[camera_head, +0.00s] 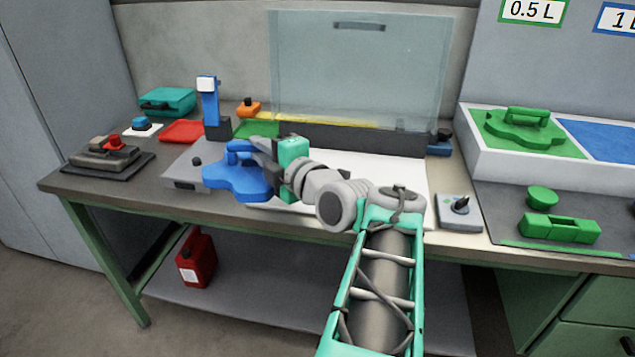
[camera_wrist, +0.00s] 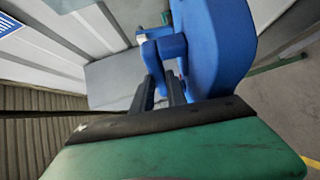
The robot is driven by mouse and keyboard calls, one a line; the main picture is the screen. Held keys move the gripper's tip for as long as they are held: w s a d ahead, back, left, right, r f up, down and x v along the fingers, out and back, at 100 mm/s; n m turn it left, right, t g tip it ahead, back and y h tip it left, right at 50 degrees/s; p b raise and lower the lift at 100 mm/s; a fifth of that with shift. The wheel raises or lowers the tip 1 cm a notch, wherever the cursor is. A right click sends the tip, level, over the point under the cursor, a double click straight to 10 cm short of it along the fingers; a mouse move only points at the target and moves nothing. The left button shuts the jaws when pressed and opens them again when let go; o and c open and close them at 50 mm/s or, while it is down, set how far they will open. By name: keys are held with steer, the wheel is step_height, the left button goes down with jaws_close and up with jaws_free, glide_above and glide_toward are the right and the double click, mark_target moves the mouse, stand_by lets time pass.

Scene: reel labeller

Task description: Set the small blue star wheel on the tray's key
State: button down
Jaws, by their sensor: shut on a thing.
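The blue star wheel (camera_head: 238,180) is a flat lobed plate with a raised handle on top. My gripper (camera_head: 262,148) is shut on this handle at the left of the bench, and the wheel appears level. In the wrist view the blue wheel (camera_wrist: 222,45) fills the upper middle, and the gripper's dark fingers (camera_wrist: 165,88) close on its handle. The wheel is in front of the grey machine base (camera_head: 185,172) at the left; I cannot tell whether it touches it. The tray's key cannot be made out; the wheel and my arm cover that area.
A clear guard panel (camera_head: 355,75) stands upright behind my arm. A blue post (camera_head: 210,105), red tray (camera_head: 183,131) and orange knob (camera_head: 248,107) stand behind the wheel. A green star wheel (camera_head: 515,130) lies in the white rack at right. A control box (camera_head: 460,212) sits at the bench's front.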

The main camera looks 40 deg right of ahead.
steer(key=s+d+r+m+h+b, duration=0.2)
steer(key=s+d+r+h, duration=0.2)
steer(key=s+d, duration=0.5)
steer(key=shift+h, duration=0.4)
steer(key=w+d+f, duration=0.3)
steer(key=w+f, duration=0.1)
steer(key=w+d+f, duration=0.3)
steer(key=w+f, duration=0.1)
steer(key=w, duration=0.1)
steer(key=w+d+f, duration=0.4)
steer(key=shift+w+f+p, duration=0.25)
steer(key=shift+f+p, duration=0.1)
steer(key=shift+f, duration=0.05)
steer(key=shift+f+b, duration=0.25)
steer(key=shift+b, duration=0.35)
steer(key=c, duration=1.5)
jaws_free()
steer(key=shift+o, duration=0.9)
